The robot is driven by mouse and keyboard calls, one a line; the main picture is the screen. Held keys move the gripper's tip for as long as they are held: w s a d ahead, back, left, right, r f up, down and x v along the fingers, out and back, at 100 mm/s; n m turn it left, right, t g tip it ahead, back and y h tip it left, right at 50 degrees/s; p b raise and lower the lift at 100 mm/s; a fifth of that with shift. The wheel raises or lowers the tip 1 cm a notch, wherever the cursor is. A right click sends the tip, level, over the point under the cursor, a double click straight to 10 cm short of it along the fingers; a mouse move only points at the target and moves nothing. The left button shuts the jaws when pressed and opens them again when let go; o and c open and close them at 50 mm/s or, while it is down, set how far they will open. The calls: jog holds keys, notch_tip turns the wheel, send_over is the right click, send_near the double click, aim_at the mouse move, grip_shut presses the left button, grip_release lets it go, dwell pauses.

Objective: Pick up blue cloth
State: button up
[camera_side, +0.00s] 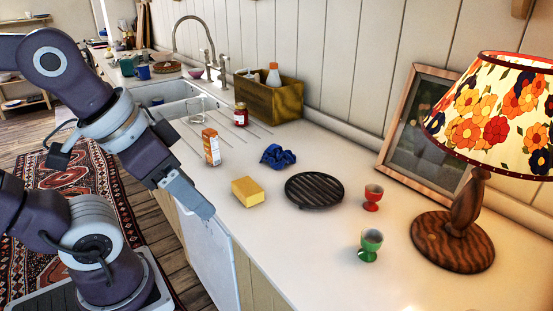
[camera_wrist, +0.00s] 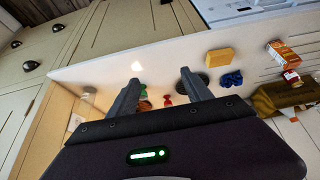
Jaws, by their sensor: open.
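The blue cloth (camera_side: 278,156) lies crumpled on the white counter, between the yellow sponge and the wooden box in the side view. It also shows in the wrist view (camera_wrist: 231,79), to the right of my gripper's fingers. My gripper (camera_side: 207,211) is in the side view at the counter's front edge, to the left of the sponge and well apart from the cloth. In the wrist view my gripper (camera_wrist: 160,85) has its two fingers spread with nothing held between them.
A yellow sponge (camera_side: 248,191) and a black round trivet (camera_side: 314,190) lie near the cloth. An orange carton (camera_side: 211,147), red-lidded jar (camera_side: 241,114) and wooden box (camera_side: 268,98) stand behind. Red (camera_side: 373,197) and green (camera_side: 370,244) egg cups and a lamp (camera_side: 463,222) stand right. The front counter is clear.

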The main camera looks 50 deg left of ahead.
jog(key=o, duration=0.8)
jog(key=w+r+n, duration=0.3)
jog(key=w+n, duration=0.3)
jog(key=n+g+y, duration=0.1)
jog(key=n, duration=3.1)
send_over(277, 153)
jog(key=s+d, duration=0.1)
jog(key=s, duration=0.2)
jog(key=f, duration=1.6)
jog(key=shift+w+d+f, duration=0.1)
jog(key=shift+d+f, duration=0.1)
jog(key=shift+f, duration=0.15)
jog(key=shift+w+a+f+n, duration=0.2)
jog(key=shift+a+f, duration=0.15)
jog(key=shift+f, duration=0.25)
jog(key=shift+w+a+f+n, duration=0.2)
jog(key=shift+a+f, duration=0.1)
jog(key=shift+f, duration=0.3)
jog(key=x, duration=0.5)
jog(key=shift+d+f, duration=0.2)
jog(key=shift+f, duration=0.2)
